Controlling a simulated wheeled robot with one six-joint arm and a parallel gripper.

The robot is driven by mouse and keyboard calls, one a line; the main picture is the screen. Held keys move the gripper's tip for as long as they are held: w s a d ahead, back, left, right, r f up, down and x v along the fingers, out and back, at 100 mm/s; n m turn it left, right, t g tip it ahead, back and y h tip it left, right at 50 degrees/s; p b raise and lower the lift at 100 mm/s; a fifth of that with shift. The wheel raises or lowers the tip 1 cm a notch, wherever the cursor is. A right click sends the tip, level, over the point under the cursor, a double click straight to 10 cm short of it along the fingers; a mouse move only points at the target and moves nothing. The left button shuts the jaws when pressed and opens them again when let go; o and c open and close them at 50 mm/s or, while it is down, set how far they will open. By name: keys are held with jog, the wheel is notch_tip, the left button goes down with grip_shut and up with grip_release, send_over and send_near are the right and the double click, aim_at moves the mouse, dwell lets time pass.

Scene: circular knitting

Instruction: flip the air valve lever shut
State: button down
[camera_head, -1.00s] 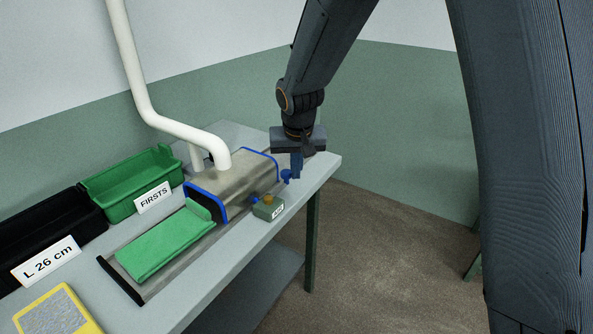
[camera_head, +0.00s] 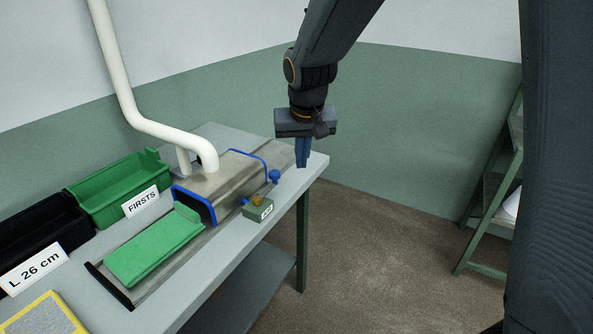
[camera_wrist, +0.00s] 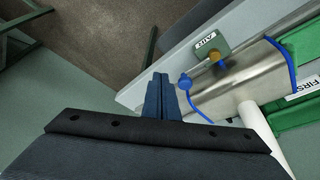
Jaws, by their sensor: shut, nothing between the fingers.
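The air valve is a small green block (camera_head: 260,210) with a white label at the table's front edge, with a brass fitting (camera_head: 257,199) on top. A small blue piece (camera_head: 245,201) beside the brass looks like the lever; its exact angle is too small to tell. In the wrist view the labelled block (camera_wrist: 209,43) and brass fitting (camera_wrist: 218,63) show beyond my fingers. My gripper (camera_head: 302,164) is shut and empty, pointing down near the table's right end, apart from the valve. Its fingers (camera_wrist: 160,80) also show in the wrist view.
A blue knob (camera_head: 274,177) stands between my gripper and the valve. Behind is a metal housing (camera_head: 225,178) with blue rims and a white pipe (camera_head: 150,127). A green tray (camera_head: 155,245) and FIRSTS bin (camera_head: 115,195) lie left. Open floor lies right of the table.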

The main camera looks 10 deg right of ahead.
jog(key=v, duration=0.4)
jog(key=shift+w+d+b, duration=0.25)
jog(key=shift+d+b, duration=0.1)
jog(key=shift+d, duration=0.05)
jog(key=shift+s+f, duration=0.1)
